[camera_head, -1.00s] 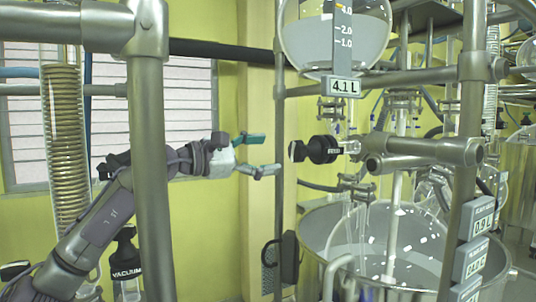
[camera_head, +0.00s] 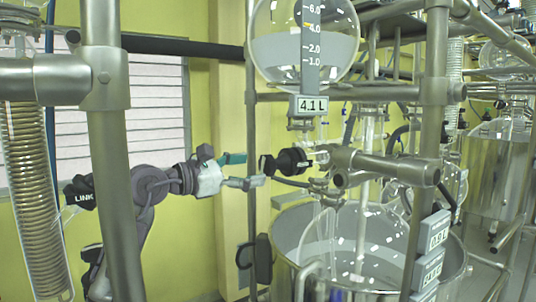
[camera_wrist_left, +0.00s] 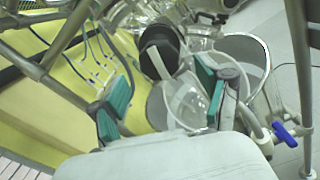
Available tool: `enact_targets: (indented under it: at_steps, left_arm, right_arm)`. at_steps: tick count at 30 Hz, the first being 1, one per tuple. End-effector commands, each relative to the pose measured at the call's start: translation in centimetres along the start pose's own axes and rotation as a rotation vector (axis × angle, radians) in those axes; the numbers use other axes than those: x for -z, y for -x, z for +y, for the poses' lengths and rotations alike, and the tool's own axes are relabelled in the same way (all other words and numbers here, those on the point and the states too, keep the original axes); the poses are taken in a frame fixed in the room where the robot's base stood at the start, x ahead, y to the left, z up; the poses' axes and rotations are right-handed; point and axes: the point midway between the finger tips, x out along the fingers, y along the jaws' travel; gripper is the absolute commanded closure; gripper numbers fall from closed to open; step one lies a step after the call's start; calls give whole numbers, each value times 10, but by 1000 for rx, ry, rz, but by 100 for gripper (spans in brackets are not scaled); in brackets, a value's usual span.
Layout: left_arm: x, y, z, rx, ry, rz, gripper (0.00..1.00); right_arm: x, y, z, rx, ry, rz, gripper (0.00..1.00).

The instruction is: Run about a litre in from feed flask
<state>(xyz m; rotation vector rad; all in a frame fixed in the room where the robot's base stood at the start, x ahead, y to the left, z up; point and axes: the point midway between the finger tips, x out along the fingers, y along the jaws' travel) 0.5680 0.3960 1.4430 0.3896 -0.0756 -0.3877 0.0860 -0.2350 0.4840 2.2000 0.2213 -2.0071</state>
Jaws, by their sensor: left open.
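The feed flask (camera_head: 304,45) is a round glass vessel at the top of the head view, part filled, with a scale strip and a display (camera_head: 312,106) reading 4.1 L. Below it a black valve knob (camera_head: 290,161) points left on a side stem. My left gripper (camera_head: 250,170) is open and empty, its green-padded fingertips close to the knob's left end. In the left wrist view the black knob (camera_wrist_left: 160,52) lies beyond and between the open fingers of my left gripper (camera_wrist_left: 163,90); contact cannot be told. The glass reactor (camera_head: 365,245) stands below, with a display (camera_head: 436,235) reading 0.9 L.
A thick steel post (camera_head: 115,200) stands in front of my left arm. Another post (camera_head: 430,150) and a horizontal bar (camera_head: 390,168) flank the valve on the right. A coiled glass condenser (camera_head: 35,200) is at far left. A blue-handled valve (camera_wrist_left: 285,134) shows in the wrist view.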

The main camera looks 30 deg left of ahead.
Motion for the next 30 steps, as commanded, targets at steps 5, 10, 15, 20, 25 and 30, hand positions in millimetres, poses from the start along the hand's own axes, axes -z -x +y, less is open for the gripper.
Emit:
enact_targets:
  at_steps: [5,10,15,20,25,30]
  left_arm:
    - [-4,-32,1,1,3,-2,24]
    - [-2,-50,1,0,1,-2,24]
    - [0,-55,0,-1,-1,-1,24]
    - [0,-54,0,-1,-2,-1,24]
    - [0,-54,0,-1,-1,-1,45]
    - [0,-54,0,0,-1,-1,74]
  right_arm:
    - [2,21,0,0,0,0,24]
    - [2,27,0,0,0,0,24]
    - [2,28,0,0,0,0,24]
    - [2,27,0,0,1,0,24]
    - [2,27,0,0,1,0,24]
    - [2,27,0,0,1,-1,24]
